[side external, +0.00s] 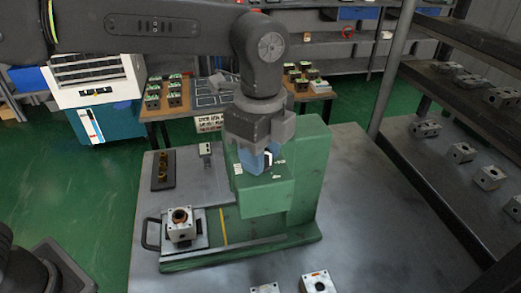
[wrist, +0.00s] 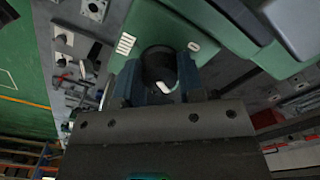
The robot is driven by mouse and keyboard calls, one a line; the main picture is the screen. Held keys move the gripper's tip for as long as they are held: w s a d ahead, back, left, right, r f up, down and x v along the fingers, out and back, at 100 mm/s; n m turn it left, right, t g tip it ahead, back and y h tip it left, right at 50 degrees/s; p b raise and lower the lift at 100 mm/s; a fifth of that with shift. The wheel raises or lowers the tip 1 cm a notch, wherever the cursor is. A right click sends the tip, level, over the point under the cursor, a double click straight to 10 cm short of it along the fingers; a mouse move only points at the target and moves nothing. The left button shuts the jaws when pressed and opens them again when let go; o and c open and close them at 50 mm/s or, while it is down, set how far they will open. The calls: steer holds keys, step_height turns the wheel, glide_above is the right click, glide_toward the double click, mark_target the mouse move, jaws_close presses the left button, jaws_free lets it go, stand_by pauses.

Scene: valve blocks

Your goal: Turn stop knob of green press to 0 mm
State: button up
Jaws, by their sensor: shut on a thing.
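The green press (side external: 300,180) stands on the grey table, with a flat-topped green head at its front. The stop knob (wrist: 158,66) is a dark round knob with a white mark, on top of the press head (wrist: 190,25). My gripper (side external: 268,160) points down over the head, with its blue fingers around the knob. In the wrist view the two blue fingers of my gripper (wrist: 160,85) sit on either side of the knob, shut on it. White labels (wrist: 125,43) lie beside the knob; their text is too small to read. In the side view the fingers mostly hide the knob.
A valve block (side external: 181,226) sits on a plate with a handle at the left of the press base. A dark tray (side external: 163,184) with brass parts lies behind it. Loose blocks (side external: 318,282) lie at the front edge. A shelf rack (side external: 450,150) stands at right.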

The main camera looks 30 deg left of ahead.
steer(key=n, duration=0.4)
steer(key=shift+n, duration=0.3)
steer(key=n, duration=0.4)
steer(key=shift+n, duration=0.3)
steer(key=n, duration=0.9)
steer(key=shift+n, duration=0.3)
steer(key=o, duration=0.9)
step_height(320, 180, up, 14)
steer(key=shift+f, duration=0.1)
